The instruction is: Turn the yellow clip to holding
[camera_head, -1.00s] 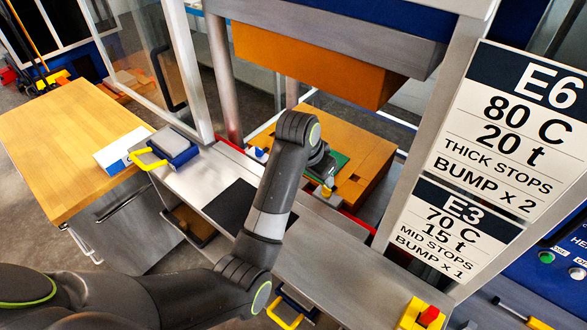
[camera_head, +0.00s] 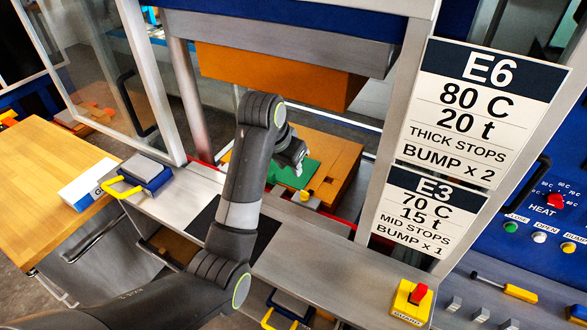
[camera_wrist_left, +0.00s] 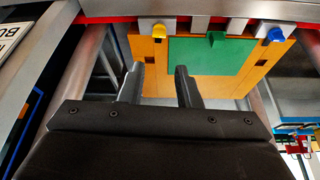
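The yellow clip (camera_head: 304,196) sits at the near edge of the orange block (camera_head: 338,170) under the press, beside the green plate (camera_head: 306,175). Whether the yellow clip is holding is unclear. My left gripper (camera_head: 299,168) is above the green plate, apart from the yellow clip. Its two fingers (camera_wrist_left: 160,74) are spread and empty. My right gripper is not in view.
The orange upper block (camera_head: 270,75) hangs above. A metal upright with sign boards (camera_head: 480,110) stands to the right. A grey ledge (camera_head: 310,262) runs in front, with a yellow-and-red guard switch (camera_head: 411,300). A wooden table (camera_head: 40,180) is at left.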

